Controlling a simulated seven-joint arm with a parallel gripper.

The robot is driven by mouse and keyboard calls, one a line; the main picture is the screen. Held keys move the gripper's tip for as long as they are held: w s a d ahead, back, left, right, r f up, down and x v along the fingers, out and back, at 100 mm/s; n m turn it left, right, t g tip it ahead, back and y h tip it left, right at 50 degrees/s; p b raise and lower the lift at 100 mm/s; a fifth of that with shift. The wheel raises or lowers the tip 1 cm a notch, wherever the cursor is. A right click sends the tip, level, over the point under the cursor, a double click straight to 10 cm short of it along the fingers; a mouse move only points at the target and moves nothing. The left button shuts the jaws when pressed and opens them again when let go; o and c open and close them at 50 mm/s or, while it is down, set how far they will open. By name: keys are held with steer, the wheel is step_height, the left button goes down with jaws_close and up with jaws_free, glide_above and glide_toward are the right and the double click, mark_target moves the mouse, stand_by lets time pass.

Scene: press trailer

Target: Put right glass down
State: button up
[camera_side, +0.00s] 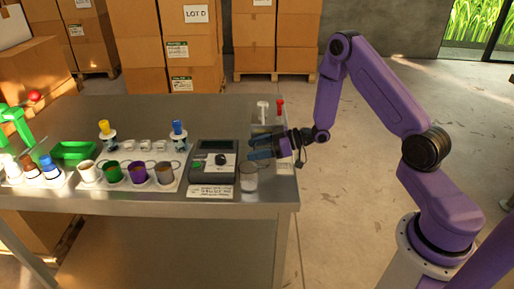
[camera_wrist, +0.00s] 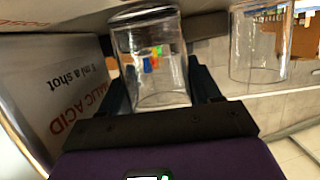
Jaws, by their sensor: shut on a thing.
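My gripper (camera_side: 258,147) is at the right end of the steel table, beside the grey device, with its blue fingers pointing left. In the wrist view, it is shut on a clear glass (camera_wrist: 152,65), with one finger on each side. In the side view, the held glass is hard to make out at the fingers, and I cannot tell whether its base touches the table. A second clear glass (camera_side: 249,178) stands near the table's front right corner, in front of my gripper. In the wrist view, another glass (camera_wrist: 258,48) is to the right, apart from the held one.
A grey device (camera_side: 213,160) stands left of my gripper, with a label card (camera_side: 211,191) before it. A box lettered "MALIC ACID" (camera_wrist: 65,85) is close on the wrist view's left. Several coloured cups (camera_side: 138,172) stand further left. The table's right edge is near.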

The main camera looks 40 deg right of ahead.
steer(key=o, duration=1.2)
